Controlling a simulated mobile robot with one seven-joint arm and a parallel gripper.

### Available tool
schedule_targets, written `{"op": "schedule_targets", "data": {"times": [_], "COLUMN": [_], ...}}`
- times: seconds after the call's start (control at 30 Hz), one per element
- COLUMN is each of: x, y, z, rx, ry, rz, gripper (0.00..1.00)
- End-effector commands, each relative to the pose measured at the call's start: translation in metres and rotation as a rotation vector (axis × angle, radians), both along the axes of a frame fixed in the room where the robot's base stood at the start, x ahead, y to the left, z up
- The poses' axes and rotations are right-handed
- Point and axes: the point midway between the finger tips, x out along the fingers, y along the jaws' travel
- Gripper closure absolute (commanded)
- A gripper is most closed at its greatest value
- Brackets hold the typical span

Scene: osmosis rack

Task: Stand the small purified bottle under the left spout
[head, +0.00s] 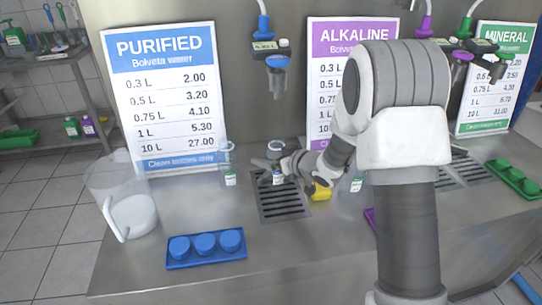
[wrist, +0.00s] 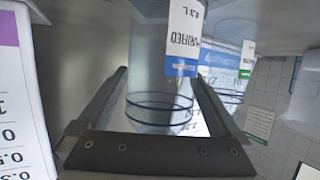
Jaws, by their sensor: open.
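The small purified bottle (head: 277,178) is clear, with a white and blue label, and stands upright at the back of the left drain grate (head: 284,207). The left spout (head: 277,80), with a blue fitting, hangs above it. My gripper (head: 275,168) reaches in from the right at the bottle. In the wrist view my gripper (wrist: 160,78) is open, with one finger on each side of the bottle (wrist: 150,60), whose label reads PURIFIED 0.3 L. Whether a finger touches it, I cannot tell. My arm hides part of the counter.
Another clear bottle (head: 229,168) stands left of the grate, close to my gripper. A clear jug (head: 133,210) and a blue cap tray (head: 206,248) are at the left. A yellow object (head: 319,192) and another bottle (head: 353,183) are right of the grate. Front counter is mostly clear.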

Motion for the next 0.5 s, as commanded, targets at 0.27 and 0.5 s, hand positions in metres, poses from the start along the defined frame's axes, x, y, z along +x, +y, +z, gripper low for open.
{"op": "schedule_targets", "data": {"times": [0.27,0.5], "x": [-0.018,-0.057], "y": [-0.016,-0.047], "z": [0.016,0.036], "rx": [0.001,0.000], "ry": [0.000,-0.001], "rz": [-0.004,-0.004], "gripper": [0.00,0.00]}}
